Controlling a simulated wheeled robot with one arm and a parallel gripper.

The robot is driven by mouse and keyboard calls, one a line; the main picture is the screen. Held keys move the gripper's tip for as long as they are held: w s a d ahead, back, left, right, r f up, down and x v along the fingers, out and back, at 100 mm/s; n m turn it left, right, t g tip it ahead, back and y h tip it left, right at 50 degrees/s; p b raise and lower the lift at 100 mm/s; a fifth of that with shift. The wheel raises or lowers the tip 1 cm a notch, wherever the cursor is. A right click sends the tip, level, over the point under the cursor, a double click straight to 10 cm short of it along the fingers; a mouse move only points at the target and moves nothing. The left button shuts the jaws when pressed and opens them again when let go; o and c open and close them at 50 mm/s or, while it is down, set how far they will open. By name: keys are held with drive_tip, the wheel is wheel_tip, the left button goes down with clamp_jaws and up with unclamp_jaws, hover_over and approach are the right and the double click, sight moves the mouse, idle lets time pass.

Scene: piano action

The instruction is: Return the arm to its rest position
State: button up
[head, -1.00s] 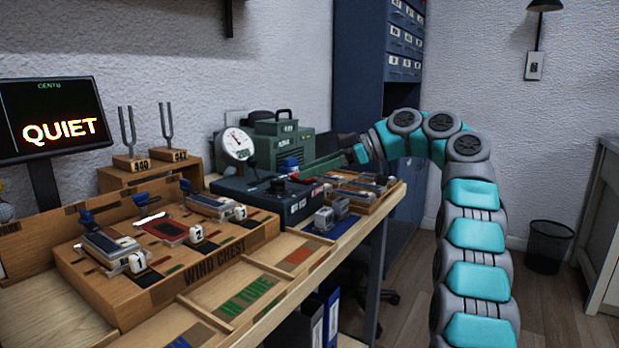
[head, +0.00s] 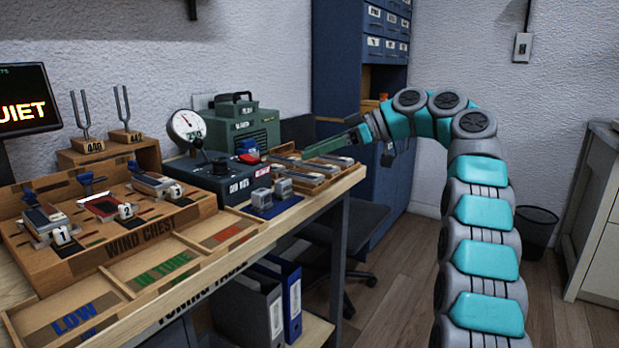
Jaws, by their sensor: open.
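My teal and grey arm rises at the right of the head view, bends over at the top and points left toward the bench. My gripper (head: 335,146) is at its end, with long green fingers reaching left above the tray of small parts (head: 318,180). The fingers are seen nearly edge-on. They are open, and nothing shows between them. My gripper appears apart from the bench top.
The workbench holds the wind chest (head: 130,245), a pressure gauge (head: 187,127), a dark control box (head: 226,175) and a green machine (head: 243,130). A blue drawer cabinet (head: 388,40), black chair (head: 365,240) and waste bin (head: 527,232) stand behind.

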drive_tip(key=s+a+f+m+h, duration=0.2)
drive_tip(key=s+f+m+h, duration=0.2)
drive_tip(key=s+f+m, duration=0.4)
drive_tip(key=s+d+f+m+g+h, duration=0.1)
drive_tip(key=s+d+f, duration=0.4)
drive_tip(key=s, duration=0.8)
drive_tip(key=s+d+f+m+g+h, duration=0.1)
drive_tip(key=s+d+f+m+h, duration=0.3)
drive_tip(key=s+f, duration=0.7)
drive_tip(key=s+d+f+m+g+h, duration=0.1)
drive_tip(key=s+d+f+m+h, duration=0.2)
drive_tip(key=s, duration=1.3)
drive_tip(key=d+f+h, duration=0.1)
drive_tip(key=d+f, duration=0.2)
drive_tip(key=f, duration=0.2)
drive_tip(key=shift+s+d, duration=0.3)
drive_tip(key=shift+s, duration=0.1)
idle(0.8)
